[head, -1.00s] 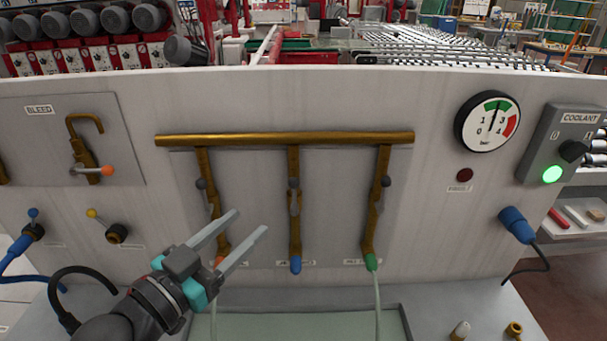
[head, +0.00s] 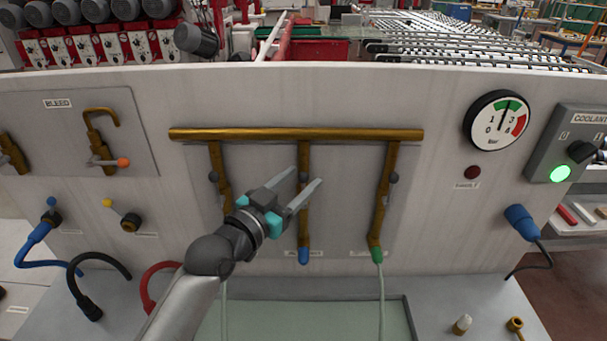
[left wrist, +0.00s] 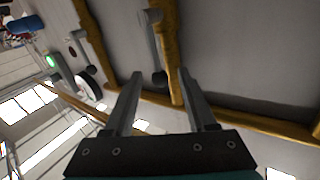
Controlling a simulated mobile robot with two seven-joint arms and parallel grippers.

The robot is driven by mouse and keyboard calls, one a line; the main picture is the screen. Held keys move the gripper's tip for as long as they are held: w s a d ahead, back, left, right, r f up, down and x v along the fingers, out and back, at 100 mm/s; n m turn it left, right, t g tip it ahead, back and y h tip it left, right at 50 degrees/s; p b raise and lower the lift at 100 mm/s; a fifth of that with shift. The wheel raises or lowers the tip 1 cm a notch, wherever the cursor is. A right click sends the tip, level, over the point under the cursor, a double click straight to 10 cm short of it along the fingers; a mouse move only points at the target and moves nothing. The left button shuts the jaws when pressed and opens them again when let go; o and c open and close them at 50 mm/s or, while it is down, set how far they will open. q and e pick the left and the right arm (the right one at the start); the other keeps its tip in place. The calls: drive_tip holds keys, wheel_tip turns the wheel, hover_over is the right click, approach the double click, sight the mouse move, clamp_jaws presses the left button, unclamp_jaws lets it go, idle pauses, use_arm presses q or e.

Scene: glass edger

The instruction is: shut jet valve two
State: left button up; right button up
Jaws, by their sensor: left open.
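Three brass drop pipes hang from a horizontal brass manifold, each with a small grey lever valve. The middle pipe (head: 303,224) ends in a blue tip. Its grey lever (left wrist: 158,40) lies roughly along the pipe in the left wrist view, with its dark knob (left wrist: 159,79) toward the manifold. My left gripper (head: 306,177) is open in front of the middle pipe. In the left wrist view, its fingertips (left wrist: 160,72) appear on either side of the knob; contact cannot be told. In the head view the fingers partly cover the valve. My right gripper is not in view.
The manifold (head: 350,134) runs above the pipes. The left pipe (head: 218,165) and the green-tipped right pipe (head: 384,200) stand close on either side. A pressure gauge (head: 497,120) and a coolant box (head: 575,145) are at right, bleed panel (head: 60,140) at left.

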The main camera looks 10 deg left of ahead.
use_arm(q)
drive_tip(key=shift+x, duration=0.85)
clamp_jaws()
idle(0.9)
